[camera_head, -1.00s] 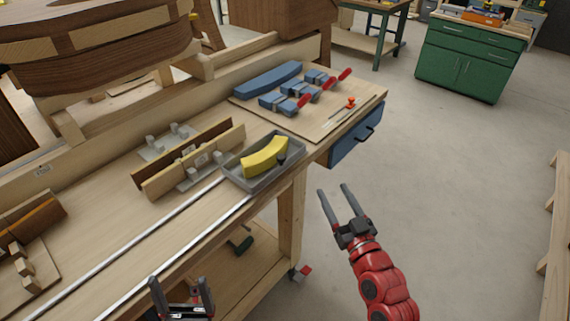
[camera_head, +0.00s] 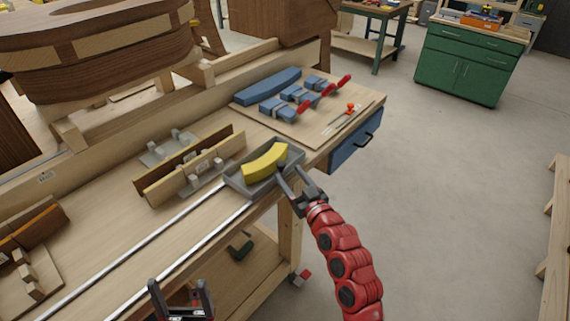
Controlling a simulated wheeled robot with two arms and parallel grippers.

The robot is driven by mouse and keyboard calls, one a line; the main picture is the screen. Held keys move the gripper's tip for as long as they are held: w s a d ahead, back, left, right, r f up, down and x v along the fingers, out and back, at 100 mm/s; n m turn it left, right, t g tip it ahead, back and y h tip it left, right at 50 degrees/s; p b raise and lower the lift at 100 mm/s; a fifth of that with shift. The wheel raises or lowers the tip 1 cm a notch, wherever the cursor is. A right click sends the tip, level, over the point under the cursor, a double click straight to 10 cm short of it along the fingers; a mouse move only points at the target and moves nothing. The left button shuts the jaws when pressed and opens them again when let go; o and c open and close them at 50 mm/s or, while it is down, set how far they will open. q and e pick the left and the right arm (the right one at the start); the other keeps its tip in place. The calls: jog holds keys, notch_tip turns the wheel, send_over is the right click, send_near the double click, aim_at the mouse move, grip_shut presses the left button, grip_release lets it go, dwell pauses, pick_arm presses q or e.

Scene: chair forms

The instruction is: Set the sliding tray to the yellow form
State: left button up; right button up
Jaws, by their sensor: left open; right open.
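The grey sliding tray (camera_head: 238,183) sits on two metal rails (camera_head: 172,217) at the right part of the workbench. My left gripper (camera_head: 180,287) is open and empty, low in the view in front of the bench edge.
A wooden clamping form (camera_head: 190,165) stands left of the tray, and another (camera_head: 30,235) at far left. A blue drawer (camera_head: 355,140) hangs under the bench's right end.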

aim_at(283, 166)
jog(key=shift+p+x, duration=0.3)
jog(key=shift+x, duration=1.6)
jog(key=shift+c, duration=0.2)
grip_shut()
